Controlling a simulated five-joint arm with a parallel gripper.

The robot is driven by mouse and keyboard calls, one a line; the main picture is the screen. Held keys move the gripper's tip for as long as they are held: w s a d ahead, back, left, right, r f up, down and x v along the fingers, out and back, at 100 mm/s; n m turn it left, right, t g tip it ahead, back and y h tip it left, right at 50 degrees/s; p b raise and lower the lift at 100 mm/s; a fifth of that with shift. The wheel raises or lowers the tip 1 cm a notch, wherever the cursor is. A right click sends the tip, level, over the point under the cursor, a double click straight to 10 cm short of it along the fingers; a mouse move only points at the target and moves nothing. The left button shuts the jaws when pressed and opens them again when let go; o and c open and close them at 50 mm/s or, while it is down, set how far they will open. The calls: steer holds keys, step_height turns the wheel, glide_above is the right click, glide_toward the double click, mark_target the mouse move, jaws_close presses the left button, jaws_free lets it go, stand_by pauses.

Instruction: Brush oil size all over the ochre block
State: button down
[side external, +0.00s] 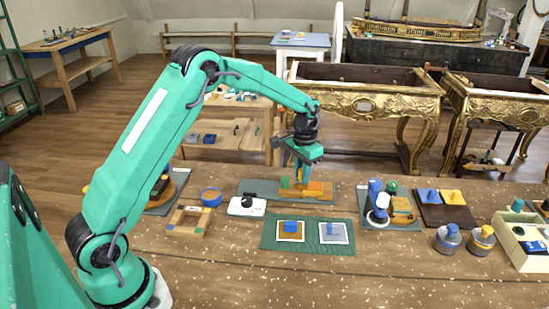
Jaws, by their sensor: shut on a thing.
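My gripper (299,182) reaches down over a grey mat (248,187) at the middle of the bench. It is shut on a small orange-yellow thing (316,189) at or just above the mat. The fingers partly hide it, and I cannot tell whether it is a brush or a block. In front, a green mat (271,243) carries two white-edged squares. The left square is ochre-brown (291,236) with a blue piece (291,226) on it. The right square is grey-blue (333,233). I cannot tell for sure which piece is the ochre block.
A white device with a black knob (247,205), a blue ring (211,196) and a wooden frame (188,221) lie left. Right stand a blue-and-white apparatus (377,203), a dark tray (458,215) with blue and yellow pieces, two jars (448,238) and a cream box (522,240). The front bench is clear.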

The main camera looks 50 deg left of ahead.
steer(key=shift+r, duration=3.9)
